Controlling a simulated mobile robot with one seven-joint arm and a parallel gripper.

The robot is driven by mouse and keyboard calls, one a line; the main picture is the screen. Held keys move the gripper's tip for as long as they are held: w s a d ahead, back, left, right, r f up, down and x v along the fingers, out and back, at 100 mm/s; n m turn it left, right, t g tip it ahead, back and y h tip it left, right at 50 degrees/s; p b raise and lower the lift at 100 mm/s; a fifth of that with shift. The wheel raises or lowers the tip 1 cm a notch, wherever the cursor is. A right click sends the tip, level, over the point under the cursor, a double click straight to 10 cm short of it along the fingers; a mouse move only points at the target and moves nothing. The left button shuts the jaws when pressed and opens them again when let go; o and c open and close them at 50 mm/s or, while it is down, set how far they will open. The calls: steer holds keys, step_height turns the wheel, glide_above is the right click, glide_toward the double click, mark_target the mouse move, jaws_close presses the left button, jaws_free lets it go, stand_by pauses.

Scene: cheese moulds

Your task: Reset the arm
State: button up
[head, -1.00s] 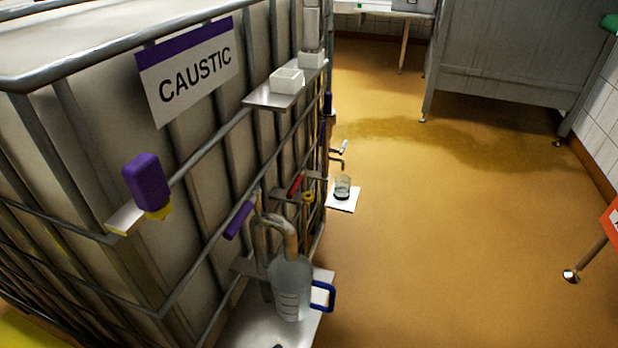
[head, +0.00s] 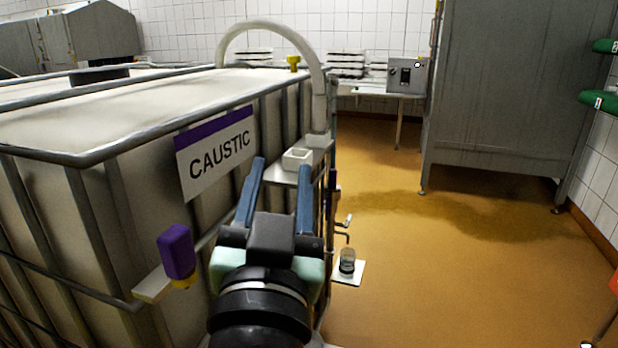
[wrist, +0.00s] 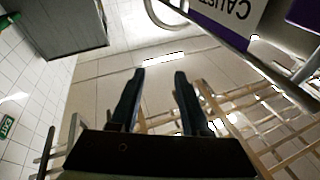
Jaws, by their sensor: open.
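My gripper (head: 281,190) is raised in the middle of the head view, its two blue fingers spread apart with nothing between them. It shows in front of the caustic tank (head: 105,185), which carries a white and purple CAUSTIC sign (head: 216,153). In the wrist view my gripper (wrist: 158,78) is also open and empty, with the ceiling and tilted railings beyond the fingers. The CAUSTIC sign (wrist: 228,15) shows upside down at the top right there. My arm hides the lower front of the tank.
A white box (head: 297,158) sits on a shelf behind the fingers. The yellow floor (head: 450,270) to the right is clear.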

steer(key=s+d+r+n+t, duration=0.1)
steer(key=s+d+r+t, duration=0.15)
steer(key=s+r, duration=0.45)
steer(key=s+d+r+n+t, duration=0.1)
steer(key=s+r+t, duration=0.3)
steer(key=r, duration=0.7)
step_height(320, 180, up, 25)
steer(key=p, duration=2.6)
steer(key=shift+w+a, duration=0.3)
steer(key=shift+w, duration=0.15)
